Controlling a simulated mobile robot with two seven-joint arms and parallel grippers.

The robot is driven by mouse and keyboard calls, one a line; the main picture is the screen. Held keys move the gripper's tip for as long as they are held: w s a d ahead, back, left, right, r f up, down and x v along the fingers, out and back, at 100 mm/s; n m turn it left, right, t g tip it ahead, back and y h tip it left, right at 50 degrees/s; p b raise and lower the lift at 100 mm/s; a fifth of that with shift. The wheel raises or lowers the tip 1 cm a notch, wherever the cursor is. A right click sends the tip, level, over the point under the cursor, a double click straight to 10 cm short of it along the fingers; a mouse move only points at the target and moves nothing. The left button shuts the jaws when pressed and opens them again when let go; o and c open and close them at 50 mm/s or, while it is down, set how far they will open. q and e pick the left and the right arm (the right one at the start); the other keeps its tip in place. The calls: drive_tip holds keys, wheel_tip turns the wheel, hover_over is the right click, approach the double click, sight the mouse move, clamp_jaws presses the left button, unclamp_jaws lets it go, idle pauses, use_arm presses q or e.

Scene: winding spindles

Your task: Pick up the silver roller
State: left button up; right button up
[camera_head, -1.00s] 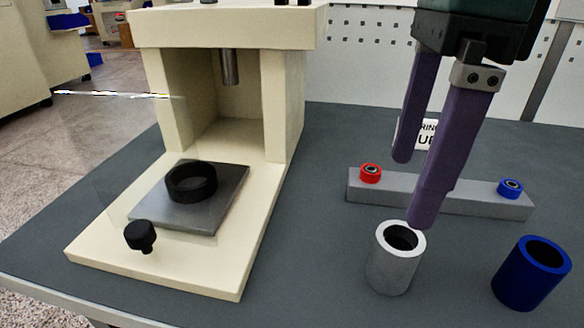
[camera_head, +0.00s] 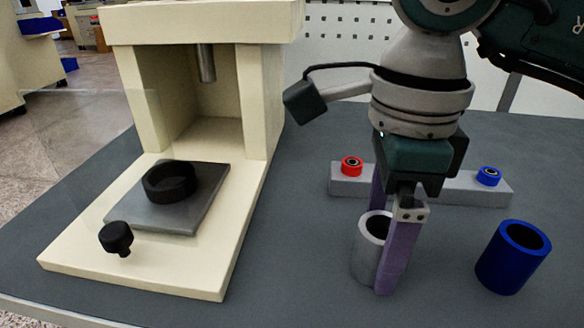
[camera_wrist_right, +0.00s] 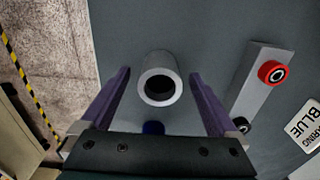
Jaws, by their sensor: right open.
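The silver roller (camera_head: 366,257) is a hollow cylinder standing upright on the grey table. My right gripper (camera_head: 379,248) points down at it and is open. One purple finger is in front of the roller's right side and the other is behind it, its tip hidden. In the right wrist view the roller (camera_wrist_right: 160,64) lies between the tips of the two open fingers (camera_wrist_right: 160,78), with gaps visible on both sides. My left gripper is not in view.
A blue roller (camera_head: 512,258) stands to the right. A grey bar (camera_head: 455,190) with a red bearing (camera_head: 352,166) and a blue bearing (camera_head: 488,176) lies behind. A cream press (camera_head: 190,265) with a black ring (camera_head: 170,182) on its plate stands left.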

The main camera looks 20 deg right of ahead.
drive_tip(key=shift+c, duration=0.3)
clamp_jaws()
idle(0.4)
